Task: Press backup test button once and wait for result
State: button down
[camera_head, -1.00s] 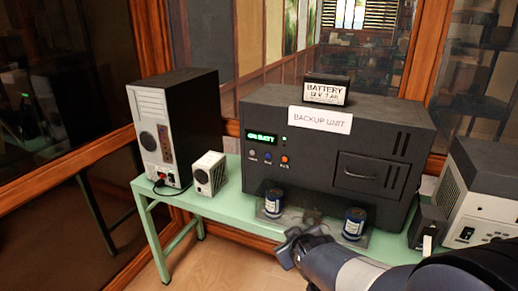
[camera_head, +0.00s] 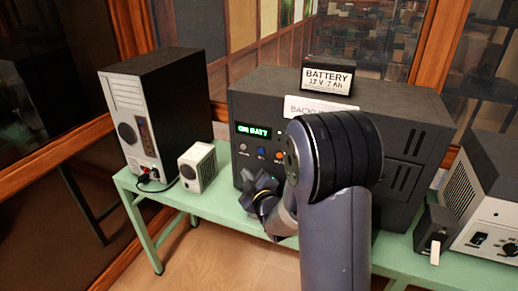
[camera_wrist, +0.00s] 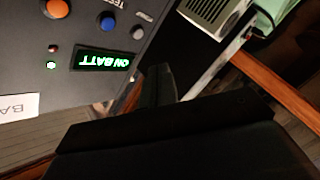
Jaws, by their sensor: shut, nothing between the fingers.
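The dark backup unit (camera_head: 400,110) stands on the green table. Its display (camera_head: 258,130) glows green with "ON BATT". Below the display is a row of a grey button (camera_head: 243,147), a blue button (camera_head: 261,152) and an orange button (camera_head: 279,155). In the wrist view, the blue button (camera_wrist: 108,23) sits beside lettering that seems to read "TEST". The grey (camera_wrist: 137,32) and orange (camera_wrist: 57,8) buttons flank it. My gripper (camera_head: 262,183) is shut and empty, just below the button row in the head view. Its fingers (camera_wrist: 160,80) show apart from the buttons.
A battery box (camera_head: 328,78) and a white sign, partly hidden by my arm, are on the unit. A computer tower (camera_head: 150,115) and small white box (camera_head: 197,167) stand left. Other equipment (camera_head: 490,200) stands right. The green table (camera_head: 215,207) has bare room at its front left.

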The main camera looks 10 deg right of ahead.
aim_at(261, 151)
dwell(0.3)
jog(key=w+d+p, duration=0.1)
jog(key=w, duration=0.1)
jog(key=w+d, duration=0.2)
jog(key=w+d+p, duration=0.1)
jog(key=shift+w+d+f+p, duration=0.1)
jog(key=shift+w+d+p, duration=0.05)
jog(key=shift+w+p, duration=0.2)
jog(key=shift+w+d, duration=0.45)
jog(key=shift+w, duration=0.25)
dwell(0.5)
jog(key=shift+b, duration=0.4)
dwell(0.5)
jog(key=shift+w+d+b, duration=0.25)
jog(key=shift+w+b, duration=0.1)
